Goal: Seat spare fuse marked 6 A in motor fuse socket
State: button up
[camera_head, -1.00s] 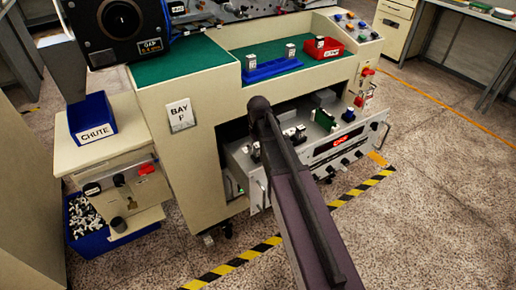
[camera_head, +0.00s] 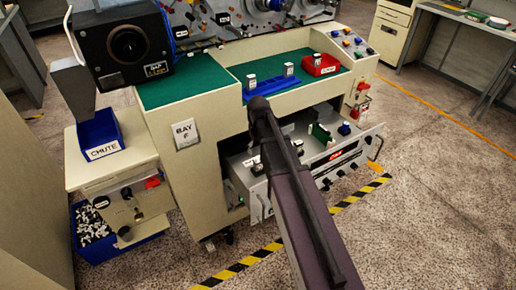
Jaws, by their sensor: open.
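A blue tray (camera_head: 272,88) on the green bench top holds small light fuse-like blocks, one at its left (camera_head: 251,80) and one at its right (camera_head: 289,69). A red tray (camera_head: 326,70) behind it to the right holds another small block (camera_head: 316,59). Their markings are too small to read. Below, an open drawer (camera_head: 262,202) holds several small parts, including a green board (camera_head: 321,133). My dark arm crosses in front of the drawer and hides part of it. I cannot tell which part is the motor fuse socket.
The drawer's front panel (camera_head: 350,153), with a red display, juts out over the floor. A blue chute bin (camera_head: 97,137) stands on the side cabinet at left. A black-and-yellow floor stripe (camera_head: 240,265) runs before the bench. Open floor lies at right.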

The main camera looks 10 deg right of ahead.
jog(key=shift+r+p, duration=1.05)
jog(key=shift+r, duration=0.35)
jog(key=shift+s, duration=0.1)
jog(key=s+m, duration=0.3)
jog(key=s, duration=1.2)
jog(key=shift+s+m, duration=0.3)
jog(key=shift+s, duration=0.1)
notch_tip(320, 180, up, 6)
jog(key=p, duration=0.6)
jog(key=shift+f, duration=0.1)
